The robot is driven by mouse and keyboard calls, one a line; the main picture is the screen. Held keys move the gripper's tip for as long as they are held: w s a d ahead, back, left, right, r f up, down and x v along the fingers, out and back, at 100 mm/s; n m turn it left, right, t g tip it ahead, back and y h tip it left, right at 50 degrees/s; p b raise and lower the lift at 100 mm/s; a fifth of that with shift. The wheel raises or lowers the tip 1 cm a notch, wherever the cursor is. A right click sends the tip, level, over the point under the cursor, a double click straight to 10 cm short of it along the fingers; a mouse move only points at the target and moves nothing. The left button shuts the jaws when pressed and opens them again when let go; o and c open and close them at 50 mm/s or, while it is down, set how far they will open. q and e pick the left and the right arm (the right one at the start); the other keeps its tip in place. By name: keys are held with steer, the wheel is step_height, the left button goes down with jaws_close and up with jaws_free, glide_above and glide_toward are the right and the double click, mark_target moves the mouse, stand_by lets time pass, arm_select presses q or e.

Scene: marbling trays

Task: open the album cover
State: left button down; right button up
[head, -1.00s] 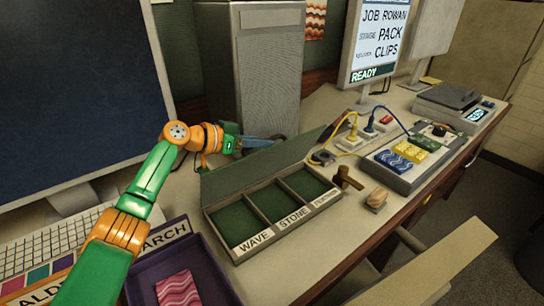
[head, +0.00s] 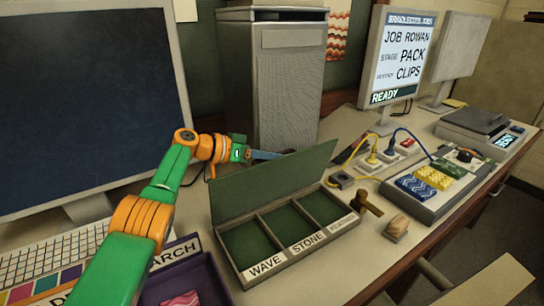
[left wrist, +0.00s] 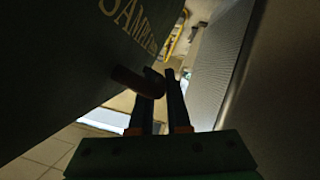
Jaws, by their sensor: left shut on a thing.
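The album is a shallow grey tray (head: 268,276) with three dark green compartments labelled WAVE, STONE and a third, partly legible one. Its green cover (head: 275,182) stands raised along the back edge, leaving the compartments exposed. My left gripper (head: 268,155) is behind the cover at its upper edge; its fingertips are partly hidden there. In the left wrist view, the cover's outer face (left wrist: 60,60) shows gold letters beginning SAMP. A dark brown knob (left wrist: 135,81) sticks out from it, and the fingers are shut on this knob. My right gripper is out of view.
A grey cabinet (head: 287,85) stands close behind the gripper. A purple tray (head: 205,270) sits at front left. A wooden stamp-like piece (head: 397,226) and a brown T-shaped tool (head: 368,204) lie right of the album, near cables and a grey clip tray (head: 425,208).

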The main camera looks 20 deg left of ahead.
arm_select(q)
steer(key=c, duration=1.2)
jaws_free()
steer(key=shift+w+a+f, duration=0.1)
steer(key=shift+o, duration=0.2)
steer(key=shift+s+a+b, duration=0.3)
steer(key=shift+b, duration=0.1)
steer(key=b+v, duration=0.2)
steer(key=v, duration=0.4)
steer(key=shift+r, duration=0.25)
